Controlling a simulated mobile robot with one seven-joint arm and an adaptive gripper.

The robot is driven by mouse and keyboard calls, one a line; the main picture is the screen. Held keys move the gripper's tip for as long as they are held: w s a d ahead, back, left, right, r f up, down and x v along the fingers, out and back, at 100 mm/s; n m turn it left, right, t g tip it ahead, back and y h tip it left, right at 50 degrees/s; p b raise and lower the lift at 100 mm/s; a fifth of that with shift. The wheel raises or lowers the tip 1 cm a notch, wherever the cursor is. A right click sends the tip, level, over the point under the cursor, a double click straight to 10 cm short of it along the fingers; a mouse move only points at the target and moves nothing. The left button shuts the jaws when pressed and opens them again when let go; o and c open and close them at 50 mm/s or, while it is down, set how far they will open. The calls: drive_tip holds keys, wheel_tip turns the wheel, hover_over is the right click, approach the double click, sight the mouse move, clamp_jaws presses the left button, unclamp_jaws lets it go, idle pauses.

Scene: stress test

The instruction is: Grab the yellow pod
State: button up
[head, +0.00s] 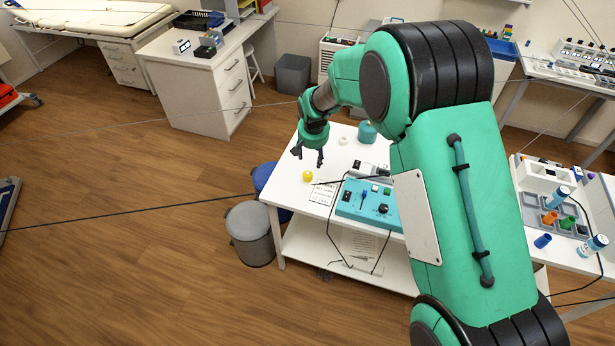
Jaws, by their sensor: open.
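The yellow pod (308,176) is a small round yellow thing on the white table (293,199), near its left edge in the head view. My gripper (308,160) points down above the table, just above and behind the pod in the picture. Its dark fingers are apart and nothing shows between them. The pod looks clear of the fingers; the exact height gap is hard to tell.
A teal device (366,203) with knobs and cables stands right of the pod. A teal jar (367,132) and a small white round thing (343,141) sit behind. A grey bin (250,234) stands on the floor at the table's left. Thin cables cross the view.

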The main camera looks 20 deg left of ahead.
drive_tip(key=shift+a+f, duration=0.75)
drive_tip(key=shift+f, duration=0.15)
hover_over(308, 174)
drive_tip(key=s, duration=0.1)
drive_tip(key=shift+s+d+f+b, duration=0.1)
drive_tip(key=shift+d+f+b, duration=0.05)
drive_tip(key=shift+f, duration=1.95)
drive_tip(key=shift+d+f+b, duration=0.1)
drive_tip(key=shift+f+b, duration=0.05)
drive_tip(key=shift+f, duration=1.9)
drive_tip(key=shift+b+x, duration=0.3)
drive_tip(key=shift+x, duration=2.3)
drive_tip(key=c, duration=1)
